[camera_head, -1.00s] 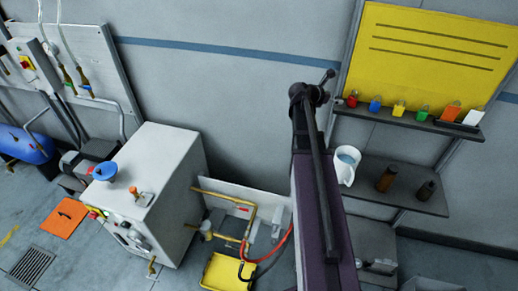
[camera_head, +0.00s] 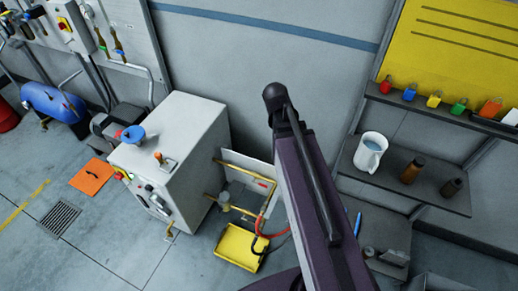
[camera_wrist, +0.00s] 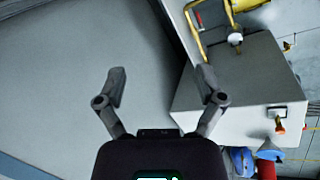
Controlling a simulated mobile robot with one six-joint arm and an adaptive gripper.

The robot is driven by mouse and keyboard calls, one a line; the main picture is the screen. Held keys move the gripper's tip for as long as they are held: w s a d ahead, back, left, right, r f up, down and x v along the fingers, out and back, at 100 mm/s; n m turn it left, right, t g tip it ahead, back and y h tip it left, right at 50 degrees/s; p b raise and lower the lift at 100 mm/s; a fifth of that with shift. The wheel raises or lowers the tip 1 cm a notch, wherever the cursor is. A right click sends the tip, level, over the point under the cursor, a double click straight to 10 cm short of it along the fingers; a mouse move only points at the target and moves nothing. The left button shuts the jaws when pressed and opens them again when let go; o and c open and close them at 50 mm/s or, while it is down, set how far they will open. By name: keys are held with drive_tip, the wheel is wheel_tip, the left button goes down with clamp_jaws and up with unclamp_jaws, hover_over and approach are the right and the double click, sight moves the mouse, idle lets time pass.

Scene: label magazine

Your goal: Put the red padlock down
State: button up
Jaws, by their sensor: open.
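The red padlock (camera_head: 386,87) stands on the upper dark shelf (camera_head: 425,106) below the yellow board, at the left end of a row of coloured padlocks. My gripper (camera_wrist: 160,84) shows in the wrist view with its two fingers wide apart and nothing between them. It faces the grey wall and the white cabinet (camera_wrist: 235,85), and no red padlock shows in that view. In the head view my arm rises in the middle, left of the shelf, and its fingers cannot be made out there.
A lower shelf (camera_head: 443,199) holds a white jug (camera_head: 369,152) and two dark bottles. The white cabinet (camera_head: 190,125) stands left of my arm, with a yellow tray (camera_head: 238,247) and pipes beside it. An orange mat (camera_head: 91,176) lies on the floor. Floor at the lower left is mostly clear.

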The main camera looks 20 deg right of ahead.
drive_tip(key=s+a+m+g+y, duration=0.1)
drive_tip(key=s+a+m+y, duration=0.2)
drive_tip(key=a, duration=0.8)
drive_tip(key=shift+s+a+f+m, duration=0.3)
drive_tip(key=shift+s+f+m, duration=0.25)
drive_tip(key=shift+s, duration=0.65)
drive_tip(key=shift+r, duration=0.1)
